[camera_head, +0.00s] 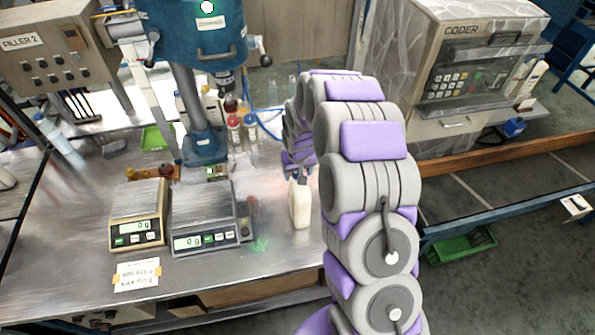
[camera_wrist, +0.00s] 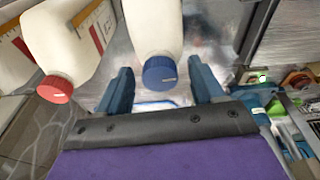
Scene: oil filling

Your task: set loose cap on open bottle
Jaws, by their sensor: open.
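In the wrist view, a white bottle (camera_wrist: 152,25) with a blue cap (camera_wrist: 160,73) lies between the two blue fingers of my gripper (camera_wrist: 160,68). The fingers are apart, with gaps on both sides of the cap. The blue cap sits at the bottle's neck; I cannot tell whether it is loose. In the head view, a white bottle (camera_head: 300,204) stands on the metal table just below the end of my arm. Its top is partly hidden, so I cannot tell whether it is open. My fingers are not clear in that view.
A white bottle with a red cap (camera_wrist: 55,88) is left of my gripper in the wrist view. In the head view, two scales (camera_head: 139,213) (camera_head: 205,212) stand left of the standing bottle. The filler column (camera_head: 198,105) and several capped bottles are behind.

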